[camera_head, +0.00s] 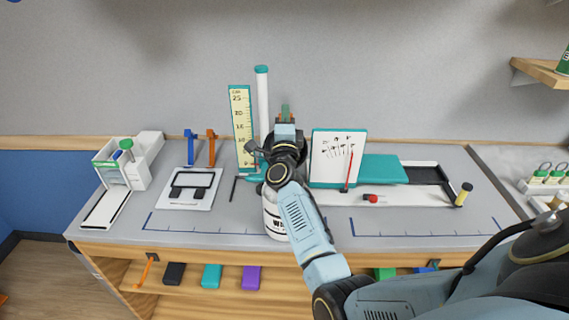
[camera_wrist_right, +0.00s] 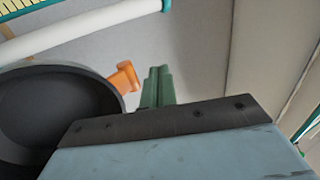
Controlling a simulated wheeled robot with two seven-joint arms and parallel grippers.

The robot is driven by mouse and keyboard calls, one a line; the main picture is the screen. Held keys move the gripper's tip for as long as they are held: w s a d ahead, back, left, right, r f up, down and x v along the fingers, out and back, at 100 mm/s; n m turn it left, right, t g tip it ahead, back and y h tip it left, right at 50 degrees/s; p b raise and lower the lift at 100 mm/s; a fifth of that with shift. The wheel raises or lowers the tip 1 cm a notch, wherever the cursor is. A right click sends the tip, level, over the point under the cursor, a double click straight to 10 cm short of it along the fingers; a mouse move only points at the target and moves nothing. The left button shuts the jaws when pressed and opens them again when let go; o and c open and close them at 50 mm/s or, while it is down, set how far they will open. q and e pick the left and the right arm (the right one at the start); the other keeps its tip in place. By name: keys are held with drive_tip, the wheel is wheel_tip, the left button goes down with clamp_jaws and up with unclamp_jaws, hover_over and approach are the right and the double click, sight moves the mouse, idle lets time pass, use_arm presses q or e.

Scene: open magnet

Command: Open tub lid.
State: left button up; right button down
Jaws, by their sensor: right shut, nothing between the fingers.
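The tub (camera_head: 272,218) is a white container with dark lettering near the front middle of the bench, largely covered by my right forearm. Its top and lid are hidden behind my right wrist in the head view. My right gripper (camera_head: 285,110) is beyond and above the tub, its green fingers pointing away toward the wall. In the right wrist view the green fingers (camera_wrist_right: 158,86) are together and empty. A large dark round shape (camera_wrist_right: 50,110) fills the left of that view; I cannot tell whether it is the lid. My left gripper is not in view.
A yellow ruler board (camera_head: 241,120) and a white tube (camera_head: 262,100) stand behind the tub. A white picture card (camera_head: 338,157) and a teal panel (camera_head: 383,169) are at right. Blue and orange stands (camera_head: 211,147) are at left.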

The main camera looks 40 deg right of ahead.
drive_tip(key=s+a+r+p, duration=0.4)
drive_tip(key=s+a+r, duration=0.2)
drive_tip(key=s+r, duration=0.2)
drive_tip(key=shift+s+a+r, duration=0.2)
drive_tip(key=shift+s+a, duration=0.1)
drive_tip(key=shift+s, duration=0.2)
